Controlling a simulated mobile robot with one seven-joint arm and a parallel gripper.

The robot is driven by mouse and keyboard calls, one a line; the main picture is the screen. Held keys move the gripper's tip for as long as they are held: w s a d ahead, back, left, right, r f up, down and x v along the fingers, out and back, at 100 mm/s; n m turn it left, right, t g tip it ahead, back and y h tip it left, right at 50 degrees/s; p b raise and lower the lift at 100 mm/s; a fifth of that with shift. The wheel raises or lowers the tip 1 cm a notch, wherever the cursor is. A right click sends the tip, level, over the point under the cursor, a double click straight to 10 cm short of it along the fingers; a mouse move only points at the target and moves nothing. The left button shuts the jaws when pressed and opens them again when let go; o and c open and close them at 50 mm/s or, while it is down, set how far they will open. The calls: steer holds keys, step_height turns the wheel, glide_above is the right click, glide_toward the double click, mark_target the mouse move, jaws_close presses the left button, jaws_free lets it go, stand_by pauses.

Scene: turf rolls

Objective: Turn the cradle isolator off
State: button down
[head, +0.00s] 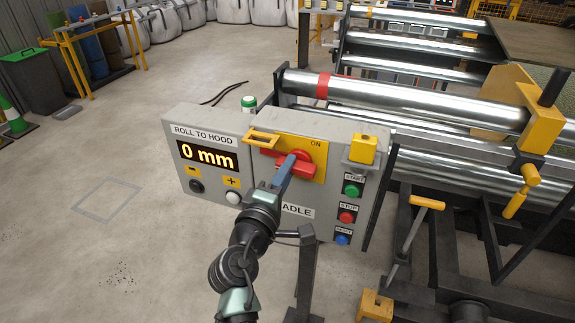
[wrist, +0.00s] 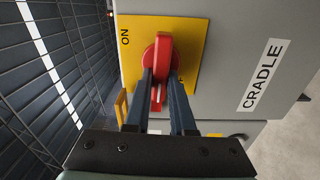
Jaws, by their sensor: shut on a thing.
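The cradle isolator is a red rotary handle (head: 301,155) on a yellow plate (head: 317,166) marked ON, on the front of a grey control box (head: 215,125). The handle (wrist: 164,55) also shows in the wrist view, with its long side lying crosswise on the box. My gripper (head: 287,168) is at the isolator, shut on the handle. In the wrist view my gripper's two fingers (wrist: 160,88) stand on either side of the handle's grip. My fingers cover part of the plate, and no OFF mark shows. The box's CRADLE label (wrist: 262,75) is partly hidden in the head view.
A yellow hasp (head: 262,138) sits beside the plate. Right of it are a yellow-topped switch (head: 363,149) and green start (head: 351,190), red stop (head: 346,217) and blue reset (head: 342,239) buttons. A 0 mm display (head: 208,157) is left. Steel rollers (head: 400,102) stand behind; the left floor is open.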

steer(key=shift+f+n, duration=0.1)
steer(key=shift+n, duration=0.3)
steer(key=c, duration=0.8)
jaws_free()
steer(key=shift+o, duration=0.2)
steer(key=v, duration=1.3)
steer(key=shift+b, duration=0.35)
